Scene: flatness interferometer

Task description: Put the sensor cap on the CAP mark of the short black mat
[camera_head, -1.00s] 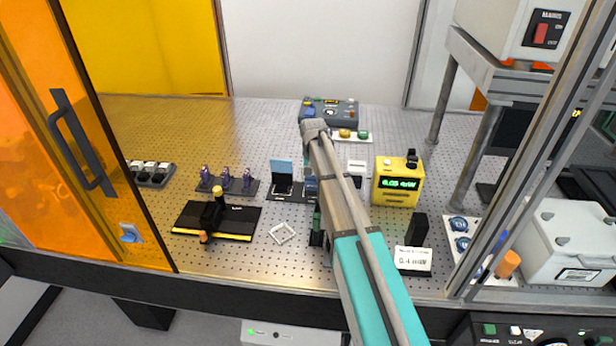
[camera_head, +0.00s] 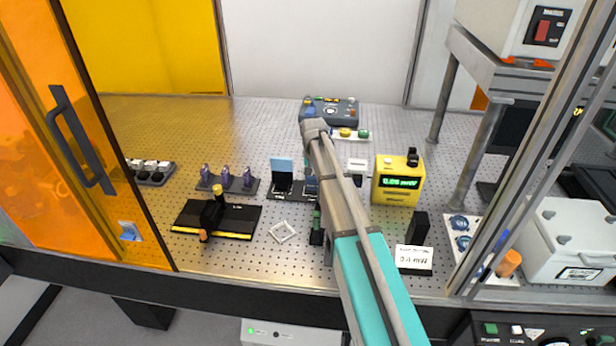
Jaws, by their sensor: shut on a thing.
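A short black mat (camera_head: 276,195) with small white lettering lies mid-table, and a black holder with a light blue plate (camera_head: 281,166) stands on it. Its right part runs behind my arm. I cannot read a CAP mark at this size. My arm reaches forward from the bottom, and its wrist bends down above the table right of the mat. My gripper is hidden behind my own arm. I cannot make out its fingers, and I cannot identify the sensor cap.
Left stand purple mounts (camera_head: 227,178) and a wider black mat (camera_head: 246,219) with a dark tool. A white square frame (camera_head: 282,232) lies in front. Right are a yellow meter (camera_head: 398,182), a black block (camera_head: 418,228) and a white card (camera_head: 413,258). A grey control box (camera_head: 333,110) stands behind.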

